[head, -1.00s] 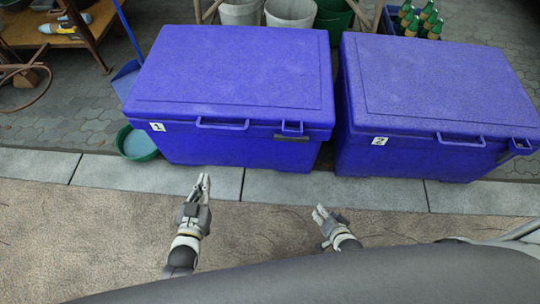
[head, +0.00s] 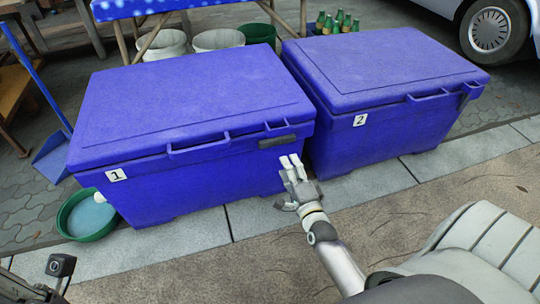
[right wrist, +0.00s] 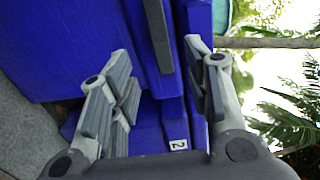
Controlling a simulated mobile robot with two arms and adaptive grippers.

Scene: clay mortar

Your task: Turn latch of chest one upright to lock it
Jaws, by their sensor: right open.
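Chest one (head: 190,185) is a blue cooler with a shut lid and a "1" label, at left centre in the head view. Its latch (head: 278,141) is a dark grey bar lying sideways under the lid rim near the right front corner. In the right wrist view the latch (right wrist: 158,35) shows as a dark strip, beyond and between the fingers. My right gripper (head: 291,162) is open and empty, just below and in front of the latch. It also shows in the right wrist view (right wrist: 160,78); I see no contact. My left gripper is out of view.
Chest two (head: 385,135), also blue and shut, stands close on the right with a narrow gap. A green basin (head: 86,216) and a blue dustpan (head: 50,155) are at left. Buckets (head: 218,40) and bottles (head: 337,22) stand behind. The pavement in front is clear.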

